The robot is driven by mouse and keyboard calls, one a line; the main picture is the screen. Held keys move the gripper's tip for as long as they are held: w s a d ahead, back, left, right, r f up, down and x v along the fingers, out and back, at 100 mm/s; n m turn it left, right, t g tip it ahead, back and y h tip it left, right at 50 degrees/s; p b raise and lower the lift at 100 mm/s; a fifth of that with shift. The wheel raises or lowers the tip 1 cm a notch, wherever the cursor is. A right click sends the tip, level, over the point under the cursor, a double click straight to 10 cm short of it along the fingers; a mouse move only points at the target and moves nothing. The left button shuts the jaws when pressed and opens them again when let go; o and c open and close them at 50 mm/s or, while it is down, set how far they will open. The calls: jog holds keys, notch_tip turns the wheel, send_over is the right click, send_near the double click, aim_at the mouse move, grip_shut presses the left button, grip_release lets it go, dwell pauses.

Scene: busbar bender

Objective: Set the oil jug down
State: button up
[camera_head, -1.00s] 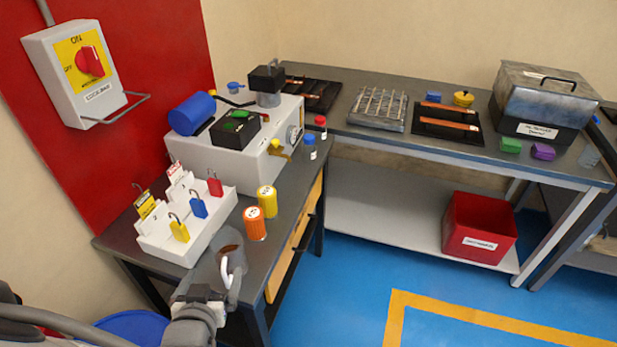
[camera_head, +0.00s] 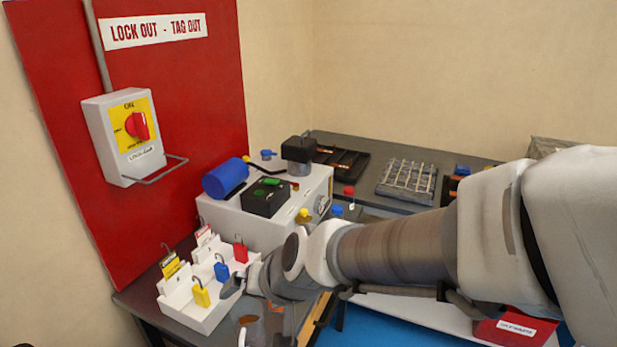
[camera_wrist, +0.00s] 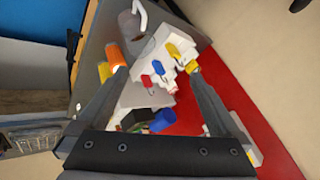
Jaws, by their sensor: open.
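The oil jug (camera_wrist: 128,24), grey with a white handle, stands on the dark bench at the top of the wrist view. In the head view only the upper part of the jug (camera_head: 262,326) shows at the bottom edge, beside the white padlock tray, partly hidden by my arm. My gripper (camera_wrist: 155,72) is open, with nothing between its fingers. It is apart from the jug, and the padlock tray shows beyond its fingertips. In the head view my gripper (camera_head: 236,286) is above the bench by the tray's right end.
The white padlock tray (camera_head: 196,318) holds yellow, blue and red padlocks. Behind it stands the white bender machine (camera_head: 238,222). An orange container (camera_wrist: 117,58) stands near the jug. The red board carries a switch box (camera_head: 125,140). My arm hides much of the right bench.

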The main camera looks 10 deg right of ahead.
jog(key=s+d+r+h, duration=0.2)
jog(key=s+d+r, duration=0.2)
jog(key=d, duration=0.5)
jog(key=s+d+r+h, duration=0.2)
jog(key=s+d+r, duration=0.2)
jog(key=d, duration=0.5)
jog(key=shift+s+d+n+h, duration=0.15)
jog(key=shift+s+n+h, duration=0.2)
jog(key=shift+s, duration=0.6)
